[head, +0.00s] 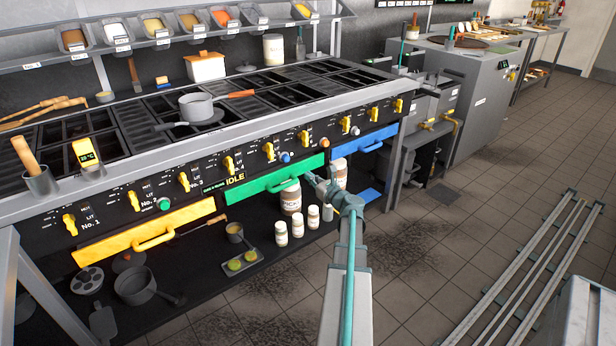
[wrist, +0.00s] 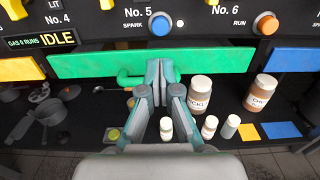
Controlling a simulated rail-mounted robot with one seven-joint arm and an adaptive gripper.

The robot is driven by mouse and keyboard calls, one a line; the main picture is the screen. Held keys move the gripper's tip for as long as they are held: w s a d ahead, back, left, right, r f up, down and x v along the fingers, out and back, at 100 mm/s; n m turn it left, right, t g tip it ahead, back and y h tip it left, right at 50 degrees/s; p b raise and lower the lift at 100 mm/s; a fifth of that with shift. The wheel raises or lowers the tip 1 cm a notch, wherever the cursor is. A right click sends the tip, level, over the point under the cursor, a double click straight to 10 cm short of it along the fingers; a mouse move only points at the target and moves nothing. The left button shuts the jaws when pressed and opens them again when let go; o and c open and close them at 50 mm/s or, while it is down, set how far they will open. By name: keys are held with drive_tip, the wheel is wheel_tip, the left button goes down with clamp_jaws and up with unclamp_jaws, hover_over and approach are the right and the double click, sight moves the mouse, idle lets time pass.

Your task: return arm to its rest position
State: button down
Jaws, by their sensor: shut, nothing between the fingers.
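My arm (head: 347,270) reaches out from the bottom of the head view toward the front of the stove. My gripper (head: 308,177) is at the right end of the green panel (head: 250,182), near its handle (head: 284,186). In the wrist view my gripper (wrist: 163,68) is shut and empty, its fingertips together in front of the green panel (wrist: 90,63). The fingers hide part of the green handle (wrist: 130,78). I cannot tell whether they touch it.
A yellow panel (head: 150,228) and a blue panel (head: 363,140) flank the green one. Jars (head: 291,197) and small bottles (head: 281,233) stand on the lower shelf beside my gripper. A pot (head: 197,106) is on the stove. Tiled floor (head: 440,260) at right is open, up to the rails (head: 535,265).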

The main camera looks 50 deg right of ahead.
idle(0.4)
drive_tip(key=s+a+f+n+g+y, duration=0.35)
drive_tip(key=a+f+n, duration=0.45)
drive_tip(key=a+f, duration=0.3)
drive_tip(key=s+a+f+n+g+y, duration=0.2)
drive_tip(key=a+f+n+g, duration=0.3)
drive_tip(key=a+f+n, duration=0.45)
drive_tip(key=s+a+f+n+g+y, duration=0.35)
drive_tip(key=a+f+n, duration=0.35)
drive_tip(key=a+f, duration=0.55)
drive_tip(key=s+a+f+n+g+h, duration=0.25)
drive_tip(key=s+a+n+g, duration=0.2)
drive_tip(key=s+a, duration=0.45)
drive_tip(key=s+a+f+n+g+h, duration=0.1)
drive_tip(key=s+a+f+n+g, duration=0.35)
drive_tip(key=s+a, duration=0.45)
drive_tip(key=s+a+f+n+g+h, duration=0.25)
drive_tip(key=s+a+n, duration=0.35)
drive_tip(key=s, duration=0.5)
wheel_tip(320, 180, up, 12)
drive_tip(key=a+m+p, duration=0.1)
drive_tip(key=p, duration=1.1)
drive_tip(key=shift+a+g+y+p, duration=0.15)
drive_tip(key=shift+g+y+p, duration=0.15)
drive_tip(key=shift+g+y, duration=0.15)
